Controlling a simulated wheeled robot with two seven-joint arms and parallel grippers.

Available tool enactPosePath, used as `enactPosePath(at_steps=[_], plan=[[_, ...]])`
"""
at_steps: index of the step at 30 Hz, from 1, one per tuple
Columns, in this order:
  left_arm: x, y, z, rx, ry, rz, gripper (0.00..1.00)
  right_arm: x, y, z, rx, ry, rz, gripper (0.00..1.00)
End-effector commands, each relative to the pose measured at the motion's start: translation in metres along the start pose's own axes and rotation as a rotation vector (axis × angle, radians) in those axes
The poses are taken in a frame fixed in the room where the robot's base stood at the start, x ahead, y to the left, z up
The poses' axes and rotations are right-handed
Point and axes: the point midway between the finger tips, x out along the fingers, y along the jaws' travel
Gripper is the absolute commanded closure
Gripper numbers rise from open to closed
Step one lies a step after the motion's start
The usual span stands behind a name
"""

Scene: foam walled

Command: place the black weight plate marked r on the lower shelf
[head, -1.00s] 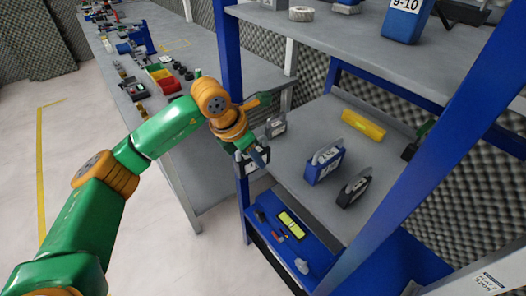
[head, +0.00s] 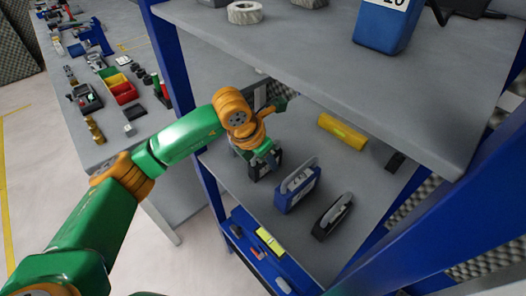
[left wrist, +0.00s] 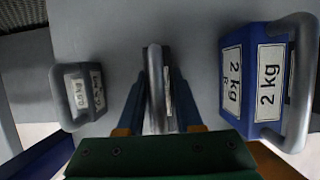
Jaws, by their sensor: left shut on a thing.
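My left gripper (head: 262,152) is shut on a black weight plate (head: 265,165) with a white label. The plate is over the left part of the grey middle shelf (head: 235,190), beside a blue weight (head: 298,190); I cannot tell whether it touches the shelf. In the left wrist view its grey handle (left wrist: 155,85) stands between my fingers, and its label is edge-on and unreadable. The blue weight, marked 2 kg (left wrist: 262,82), is on the right there, and a 0.5 kg weight (left wrist: 78,92) on the left. My right gripper is out of view.
Another black weight (head: 333,217) stands right of the blue one. A yellow cylinder (head: 342,132) lies farther back. The upper shelf (head: 300,50) overhangs, with a blue weight (head: 385,25) on it. A blue bottom shelf (head: 245,225) holds small items. A blue post (head: 172,70) rises at left.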

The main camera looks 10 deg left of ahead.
Motion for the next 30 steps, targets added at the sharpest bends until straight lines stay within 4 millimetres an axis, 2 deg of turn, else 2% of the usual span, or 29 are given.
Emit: enactPosePath(at_steps=[3, 4, 6, 7, 16, 24, 27, 30], plan=[[-0.002, 0.001, 0.001, -0.001, -0.002, 0.003, 1.0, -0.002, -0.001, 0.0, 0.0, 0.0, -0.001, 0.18], [-0.001, 0.001, 0.0, -0.001, 0.002, 0.002, 0.57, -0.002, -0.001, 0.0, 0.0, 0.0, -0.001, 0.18], [-0.001, 0.001, 0.0, -0.001, 0.002, 0.002, 0.38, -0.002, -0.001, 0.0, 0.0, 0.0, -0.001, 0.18], [-0.002, 0.001, 0.0, -0.001, 0.002, 0.002, 0.35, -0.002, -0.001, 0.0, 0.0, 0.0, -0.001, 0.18], [-0.005, 0.002, 0.001, -0.001, 0.0, 0.003, 0.35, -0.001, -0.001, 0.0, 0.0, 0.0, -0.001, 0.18], [-0.059, 0.002, 0.001, 0.0, -0.003, 0.005, 0.35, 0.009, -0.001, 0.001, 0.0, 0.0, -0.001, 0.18], [-0.072, 0.001, 0.001, 0.0, -0.001, 0.003, 0.35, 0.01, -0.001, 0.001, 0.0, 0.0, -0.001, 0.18], [-0.077, 0.001, 0.0, -0.001, 0.001, 0.003, 0.35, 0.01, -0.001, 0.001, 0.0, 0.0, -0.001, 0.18]])
